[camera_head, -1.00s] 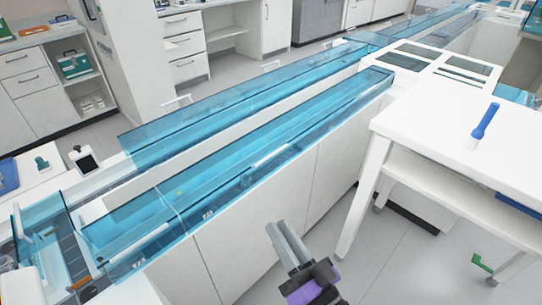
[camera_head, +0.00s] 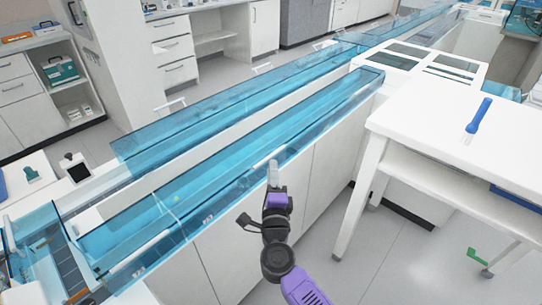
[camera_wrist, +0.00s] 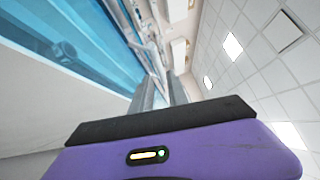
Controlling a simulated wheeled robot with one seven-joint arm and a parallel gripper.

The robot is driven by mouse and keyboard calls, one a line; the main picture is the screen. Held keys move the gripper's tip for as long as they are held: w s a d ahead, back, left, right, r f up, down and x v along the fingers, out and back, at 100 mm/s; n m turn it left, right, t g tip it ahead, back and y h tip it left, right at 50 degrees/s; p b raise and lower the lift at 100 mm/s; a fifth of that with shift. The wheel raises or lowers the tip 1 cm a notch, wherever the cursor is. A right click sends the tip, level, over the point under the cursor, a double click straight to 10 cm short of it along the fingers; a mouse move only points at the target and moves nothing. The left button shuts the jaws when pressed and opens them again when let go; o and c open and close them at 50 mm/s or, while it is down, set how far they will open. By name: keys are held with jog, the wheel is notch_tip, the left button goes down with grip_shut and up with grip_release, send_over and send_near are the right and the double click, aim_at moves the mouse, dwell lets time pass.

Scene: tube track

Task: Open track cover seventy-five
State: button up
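A long translucent blue track cover (camera_head: 215,165) lies shut over the near track, with white bar handles along its front side. One white handle (camera_head: 268,156) is near its middle, and another handle (camera_head: 150,243) is at its lower left. My gripper (camera_head: 273,166) is in front of the near cover, its fingertips close to the middle handle; whether they touch it is unclear. In the wrist view, the grey fingers (camera_wrist: 160,95) point along the blue cover (camera_wrist: 75,40) with a narrow gap between them. Nothing is seen held.
A second blue cover (camera_head: 235,105) runs parallel behind, with white handles on its far side. A white table (camera_head: 465,125) holding a blue-handled tool (camera_head: 479,114) stands to my right. Free floor (camera_head: 375,260) lies between the table and the track cabinet.

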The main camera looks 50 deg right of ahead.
aim_at(271, 156)
jog(key=x, duration=0.6)
grip_shut()
dwell(1.4)
